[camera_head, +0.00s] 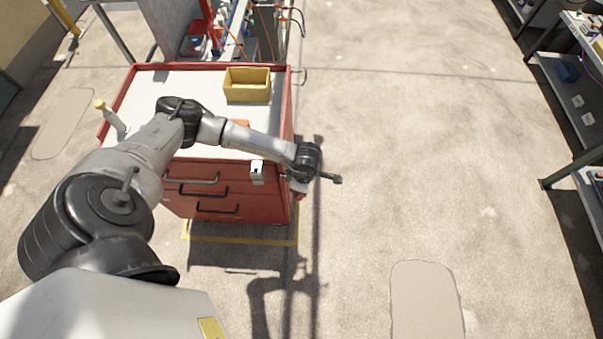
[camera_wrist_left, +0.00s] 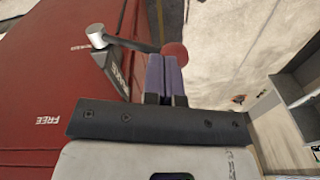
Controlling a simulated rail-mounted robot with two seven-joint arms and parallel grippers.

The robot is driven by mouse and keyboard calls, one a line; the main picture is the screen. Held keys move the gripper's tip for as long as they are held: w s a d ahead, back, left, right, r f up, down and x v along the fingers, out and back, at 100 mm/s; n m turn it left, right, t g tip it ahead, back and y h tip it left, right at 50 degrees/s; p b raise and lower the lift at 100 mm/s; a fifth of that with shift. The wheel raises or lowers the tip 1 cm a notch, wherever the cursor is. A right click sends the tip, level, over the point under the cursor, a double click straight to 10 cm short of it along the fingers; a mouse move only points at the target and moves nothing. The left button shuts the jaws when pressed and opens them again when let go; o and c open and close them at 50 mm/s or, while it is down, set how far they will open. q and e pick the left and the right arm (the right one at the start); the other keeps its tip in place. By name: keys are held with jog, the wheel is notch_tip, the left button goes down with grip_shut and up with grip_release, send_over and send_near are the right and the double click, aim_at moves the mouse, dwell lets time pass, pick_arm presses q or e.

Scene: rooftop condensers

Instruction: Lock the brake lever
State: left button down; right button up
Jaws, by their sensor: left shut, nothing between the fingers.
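The brake lever (camera_wrist_left: 125,44) is on the side of the red cart in the left wrist view. It has a silver hub, a dark arm and a red knob (camera_wrist_left: 175,51) at its free end. The arm points right, away from the printed word FREE (camera_wrist_left: 47,120). A dark label (camera_wrist_left: 118,75) below the arm is partly unreadable. My left gripper (camera_wrist_left: 162,58) is shut and empty, its fingertips close against or just in front of the knob; I cannot tell whether they touch. In the head view the knob (camera_head: 300,196) shows below my left wrist. My right gripper is not in view.
The red cart (camera_head: 230,187) has drawers with dark handles and a pale top holding a yellow bin (camera_head: 247,85). A push handle (camera_head: 100,104) stands at its left. Shelving (camera_head: 570,95) stands far right. The concrete floor between is clear.

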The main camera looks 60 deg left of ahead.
pick_arm(q)
jog(key=f, duration=0.1)
jog(key=s+d+f+b, duration=0.1)
jog(key=s+d+f, duration=0.1)
jog(key=f, duration=0.1)
jog(key=shift+d, duration=0.2)
jog(key=shift+s+d+f+b, duration=0.1)
jog(key=shift+f+b, duration=0.35)
jog(key=shift+f, duration=0.2)
jog(key=shift+s+f, duration=0.15)
jog(key=shift+f, duration=0.05)
jog(key=s+d+r+p, duration=0.2)
jog(key=d+r, duration=0.3)
jog(key=r, duration=0.5)
jog(key=shift+d+r+p, duration=0.4)
jog(key=shift+p, duration=0.4)
jog(key=shift+w, duration=0.15)
